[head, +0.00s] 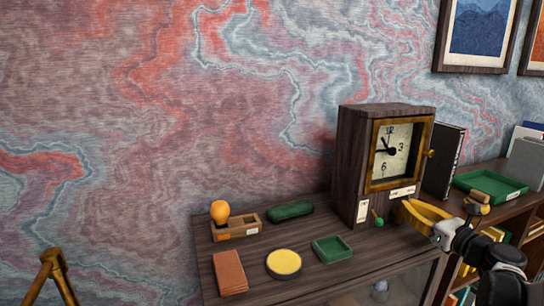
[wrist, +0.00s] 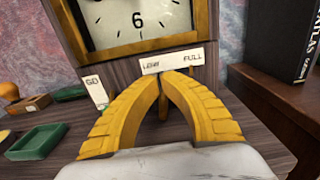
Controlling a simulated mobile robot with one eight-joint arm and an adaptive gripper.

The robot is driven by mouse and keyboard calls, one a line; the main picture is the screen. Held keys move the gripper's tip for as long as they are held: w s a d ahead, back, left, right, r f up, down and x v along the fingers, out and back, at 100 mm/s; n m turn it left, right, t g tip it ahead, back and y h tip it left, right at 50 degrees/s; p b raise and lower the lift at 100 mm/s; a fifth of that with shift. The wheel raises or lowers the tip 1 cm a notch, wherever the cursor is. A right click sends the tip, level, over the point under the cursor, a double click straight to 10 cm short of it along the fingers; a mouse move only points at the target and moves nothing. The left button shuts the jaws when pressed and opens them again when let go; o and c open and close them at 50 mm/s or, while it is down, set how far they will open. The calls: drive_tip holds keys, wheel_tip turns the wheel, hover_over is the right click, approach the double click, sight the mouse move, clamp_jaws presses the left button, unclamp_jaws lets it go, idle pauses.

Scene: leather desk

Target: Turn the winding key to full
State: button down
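A dark wooden clock (head: 352,150) with a brass-framed dial stands on the desk; its lower front fills the top of the wrist view (wrist: 114,72). A label plate (wrist: 182,60) reading LOW and FULL is under the dial. My yellow gripper (head: 404,208) is at the clock's lower front. In the wrist view its fingertips (wrist: 166,75) come together just below the label. A small brass piece, seemingly the winding key (wrist: 163,106), shows between the fingers; the fingertips hide most of it, and its angle cannot be read.
A green-knobbed lever (head: 378,221) is left of my gripper, by a GO label (wrist: 95,90). A green tray (head: 332,249), a yellow disc (head: 284,263) and a stamp holder (head: 236,228) lie left. A dark book (wrist: 278,38) stands right of the clock.

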drive_tip(key=shift+w+d+f+b, duration=0.2)
drive_tip(key=shift+d+b, duration=0.15)
drive_tip(key=shift+d, duration=0.3)
drive_tip(key=shift+d+r, duration=0.1)
drive_tip(key=shift+d+r, duration=0.1)
drive_tip(key=shift+r, duration=0.2)
drive_tip(key=shift+v, duration=2.95)
